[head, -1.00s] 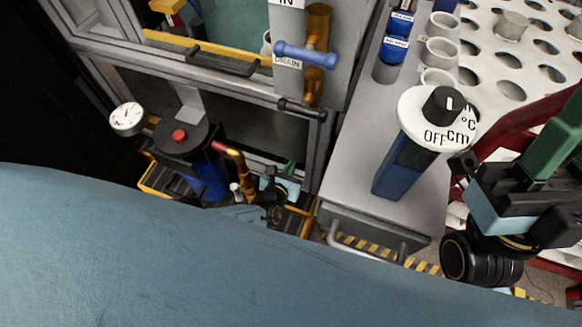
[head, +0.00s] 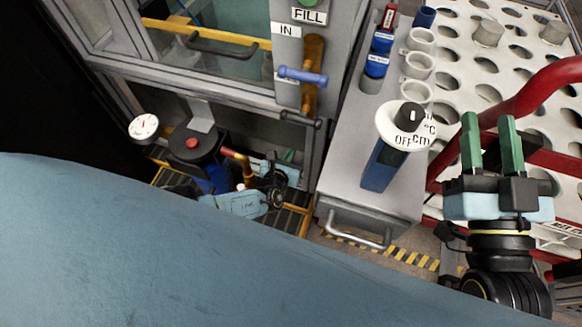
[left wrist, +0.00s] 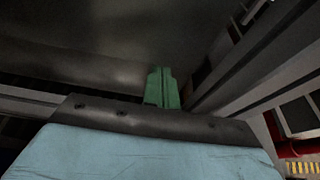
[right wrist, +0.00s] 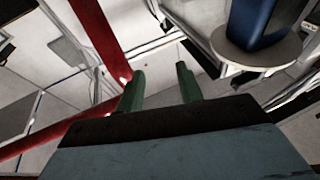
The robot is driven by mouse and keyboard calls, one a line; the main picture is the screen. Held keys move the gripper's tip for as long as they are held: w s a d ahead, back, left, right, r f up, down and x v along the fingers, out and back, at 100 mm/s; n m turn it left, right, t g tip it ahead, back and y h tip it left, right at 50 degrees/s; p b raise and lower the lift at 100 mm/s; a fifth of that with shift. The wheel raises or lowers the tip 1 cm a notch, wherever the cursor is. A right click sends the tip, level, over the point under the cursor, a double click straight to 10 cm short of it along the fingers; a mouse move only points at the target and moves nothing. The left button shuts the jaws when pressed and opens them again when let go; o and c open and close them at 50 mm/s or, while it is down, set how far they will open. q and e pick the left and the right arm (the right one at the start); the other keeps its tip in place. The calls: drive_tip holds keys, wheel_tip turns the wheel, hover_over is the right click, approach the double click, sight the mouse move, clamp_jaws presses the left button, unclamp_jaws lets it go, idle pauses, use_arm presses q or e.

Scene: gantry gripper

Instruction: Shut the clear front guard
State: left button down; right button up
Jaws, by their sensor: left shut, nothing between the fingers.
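The clear front guard (head: 222,75) is a see-through panel in the grey machine at the upper left of the head view. A yellow bar (head: 168,27) and a dark handle (head: 222,50) cross the machine's front here; I cannot tell how far the guard is open. My left gripper (head: 289,156) is low at the machine's front, below the guard, partly hidden by its own wrist. Its green fingers are together and empty in the left wrist view (left wrist: 162,86). My right gripper (head: 489,130) is at the right, away from the guard, fingers apart and empty; it also shows in the right wrist view (right wrist: 160,85).
A pump-like unit with a red button (head: 191,143) and a white gauge (head: 144,127) stand left of my left gripper. A blue handle (head: 302,75) juts out at the machine's right. A grey bench holds a blue dial meter (head: 384,165). A red rail (head: 490,112) passes near my right gripper.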

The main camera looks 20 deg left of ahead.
drive_tip(key=s+d+f+g+h+p, duration=0.2)
drive_tip(key=d+f+g+h+p, duration=0.1)
drive_tip(key=f+g, duration=0.75)
drive_tip(key=s+d+f+m+g+h+p, duration=0.1)
drive_tip(key=s+d+f+g+p, duration=0.15)
drive_tip(key=s+f, duration=0.3)
drive_tip(key=s+d+f+g+h+p, duration=0.1)
drive_tip(key=s+d+f+g+h, duration=0.1)
drive_tip(key=s+d+f+g, duration=0.3)
drive_tip(key=s+d+f+p, duration=0.1)
drive_tip(key=d+f+p, duration=0.1)
drive_tip(key=f, duration=0.5)
drive_tip(key=s+d+f+p, duration=0.1)
drive_tip(key=f+p, duration=0.3)
drive_tip(key=f, duration=0.4)
drive_tip(key=shift+s+d+f+h+p, duration=0.2)
drive_tip(key=shift+s+d+h+p, duration=0.15)
drive_tip(key=shift+d, duration=0.4)
